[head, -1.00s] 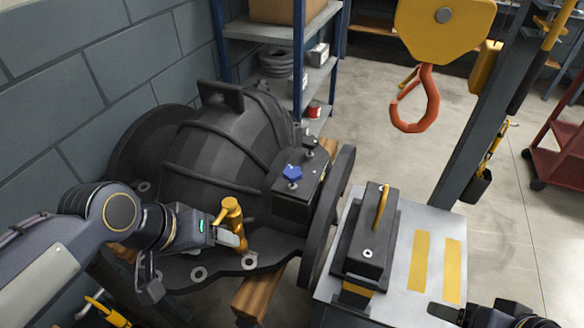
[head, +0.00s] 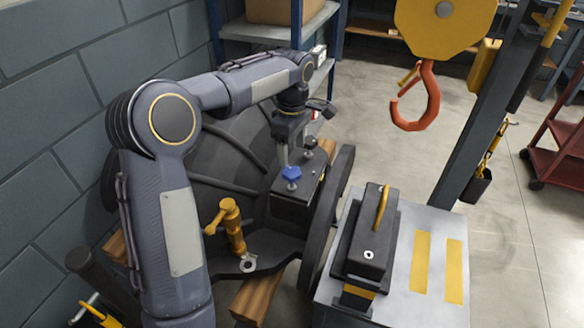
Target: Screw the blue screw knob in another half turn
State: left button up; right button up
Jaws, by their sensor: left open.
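The blue screw knob (head: 291,173) sits on its stem on top of the dark block (head: 296,199) at the right side of the black casing (head: 236,160). A small black knob (head: 310,142) stands behind it on the same block. My left gripper (head: 285,160) is open and points down just above and beside the blue knob. I cannot tell whether a finger touches it. My left arm covers much of the casing. My right gripper is out of view.
A yellow handled fitting (head: 230,225) stands upright on the casing's flange. A grey bench (head: 420,240) with a dark block (head: 368,240) stands to the right. An orange crane hook (head: 412,100) hangs behind. A shelf rack (head: 322,75) is at the back.

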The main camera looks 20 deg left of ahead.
aim_at(292, 172)
pick_arm(q)
notch_tip(292, 172, down, 7)
dwell(0.3)
jog(key=c, duration=1)
jog(key=shift+r+m, duration=0.1)
jog(key=shift+m, duration=0.3)
